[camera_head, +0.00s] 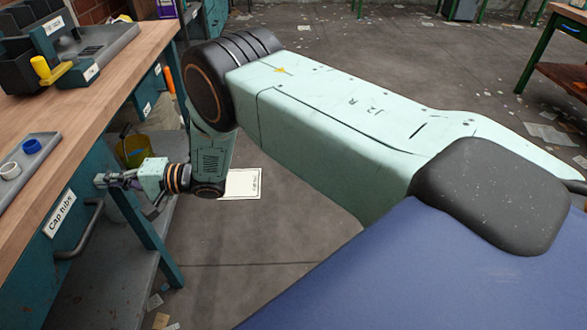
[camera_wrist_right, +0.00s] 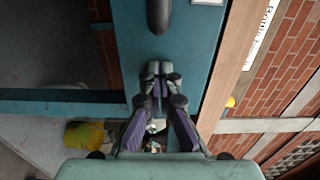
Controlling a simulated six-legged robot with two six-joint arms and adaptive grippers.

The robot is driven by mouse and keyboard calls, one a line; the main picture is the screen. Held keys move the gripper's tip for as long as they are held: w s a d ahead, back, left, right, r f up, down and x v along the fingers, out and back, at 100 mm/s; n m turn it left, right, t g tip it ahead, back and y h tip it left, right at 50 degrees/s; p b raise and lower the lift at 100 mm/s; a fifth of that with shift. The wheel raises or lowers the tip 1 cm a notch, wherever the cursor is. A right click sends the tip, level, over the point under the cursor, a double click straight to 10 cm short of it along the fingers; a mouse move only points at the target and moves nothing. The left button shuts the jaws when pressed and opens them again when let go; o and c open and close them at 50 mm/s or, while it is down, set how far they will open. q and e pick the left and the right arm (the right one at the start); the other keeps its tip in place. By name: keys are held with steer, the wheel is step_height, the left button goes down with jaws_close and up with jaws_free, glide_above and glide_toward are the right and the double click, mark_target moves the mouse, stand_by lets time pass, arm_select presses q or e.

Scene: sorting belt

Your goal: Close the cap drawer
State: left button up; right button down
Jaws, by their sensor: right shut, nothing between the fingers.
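The drawer labelled "Cap nibs" (camera_head: 58,214) is in the teal front of the workbench, at the lower left of the head view. Its dark bar handle (camera_head: 84,235) sticks out below the label. How far the drawer stands out cannot be told. My right gripper (camera_head: 104,181) is shut and empty beside the drawer front, beyond the handle. In the right wrist view, my right gripper (camera_wrist_right: 160,70) has its fingertips together in front of a teal panel (camera_wrist_right: 185,45). A dark handle (camera_wrist_right: 158,14) shows above them. Contact cannot be told. My left gripper is not in view.
The wooden worktop (camera_head: 105,80) overhangs the teal front. On it lie a grey tray (camera_head: 38,165) with a blue and a white ring-like piece, and black bins (camera_head: 20,68). A yellow bucket (camera_head: 135,150) stands behind my right wrist. Open floor lies to the right.

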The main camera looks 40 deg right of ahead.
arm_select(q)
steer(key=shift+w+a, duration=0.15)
arm_select(e)
steer(key=shift+w+a+r, duration=0.1)
steer(key=shift+a+r, duration=0.05)
steer(key=shift+a, duration=0.05)
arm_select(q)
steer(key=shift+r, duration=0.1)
arm_select(e)
steer(key=shift+r, duration=0.1)
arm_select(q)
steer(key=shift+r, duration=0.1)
